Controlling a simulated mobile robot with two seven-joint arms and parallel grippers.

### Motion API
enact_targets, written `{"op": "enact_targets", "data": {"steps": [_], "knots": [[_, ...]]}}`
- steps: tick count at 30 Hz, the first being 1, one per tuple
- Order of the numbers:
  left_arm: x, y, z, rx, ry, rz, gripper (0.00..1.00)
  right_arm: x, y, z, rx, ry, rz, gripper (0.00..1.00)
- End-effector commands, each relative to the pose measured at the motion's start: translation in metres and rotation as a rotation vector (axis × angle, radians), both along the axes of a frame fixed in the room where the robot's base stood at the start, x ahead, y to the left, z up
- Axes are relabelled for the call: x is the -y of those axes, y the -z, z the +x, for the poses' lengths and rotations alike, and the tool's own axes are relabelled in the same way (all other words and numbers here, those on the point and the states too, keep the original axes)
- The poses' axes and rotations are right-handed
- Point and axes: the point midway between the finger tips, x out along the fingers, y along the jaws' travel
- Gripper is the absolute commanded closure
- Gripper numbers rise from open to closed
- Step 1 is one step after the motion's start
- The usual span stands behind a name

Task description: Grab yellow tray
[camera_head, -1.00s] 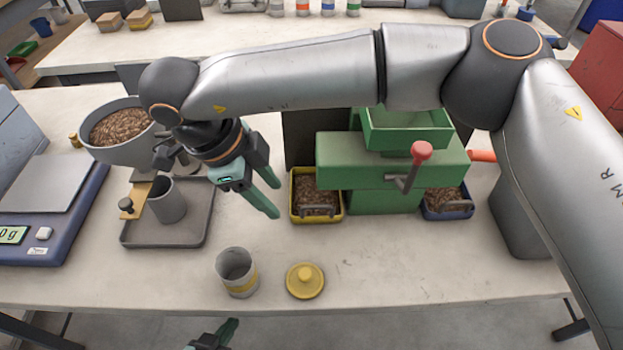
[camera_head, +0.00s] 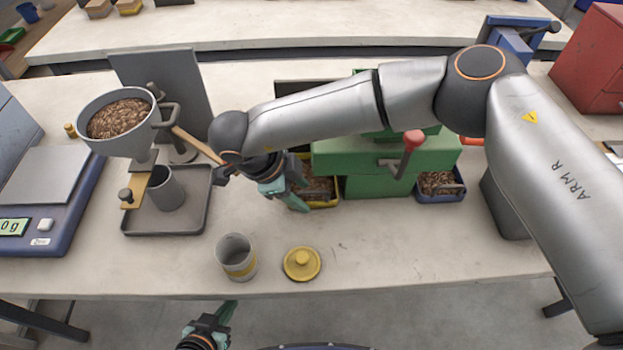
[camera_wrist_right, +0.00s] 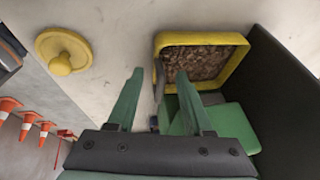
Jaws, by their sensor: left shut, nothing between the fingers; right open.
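The yellow tray (camera_head: 326,205), filled with brown pellets, sits on the bench at the left side of the green machine. My right gripper partly hides it in the head view. In the right wrist view its yellow rim (camera_wrist_right: 203,39) is clear, and a grey handle (camera_wrist_right: 158,78) on its near side shows between the finger lines. My right gripper (camera_head: 296,202) is open and empty, just in front of the tray; its two fingers (camera_wrist_right: 157,88) point towards it. I cannot tell whether they touch. My left gripper (camera_head: 228,307) is shut and empty, below the bench's front edge.
The green machine (camera_head: 385,158) with its red-knobbed crank stands right of the tray, and a blue tray (camera_head: 441,190) of pellets at its right. A yellow lid (camera_head: 302,264) and a grey cup (camera_head: 237,257) stand in front. A grey tray (camera_head: 190,222) is left.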

Motion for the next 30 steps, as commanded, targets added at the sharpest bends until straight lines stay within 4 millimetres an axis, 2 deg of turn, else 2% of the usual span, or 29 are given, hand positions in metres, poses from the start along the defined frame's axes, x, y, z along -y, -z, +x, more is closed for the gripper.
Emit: {"op": "enact_targets", "data": {"steps": [9, 23, 30], "knots": [[-0.0001, -0.0009, 0.0003, 0.001, 0.0, 0.0, 1.0, 0.0027, 0.0061, 0.0014, 0.001, 0.001, 0.0, 0.49], [-0.0001, -0.0014, 0.0012, 0.003, 0.0, -0.001, 1.0, 0.0024, 0.0057, 0.0012, 0.001, 0.001, 0.0, 1.0], [-0.0002, -0.0014, 0.0014, 0.003, 0.0, 0.001, 1.0, 0.0024, 0.0057, 0.0012, 0.001, 0.0, 0.001, 1.0]]}}
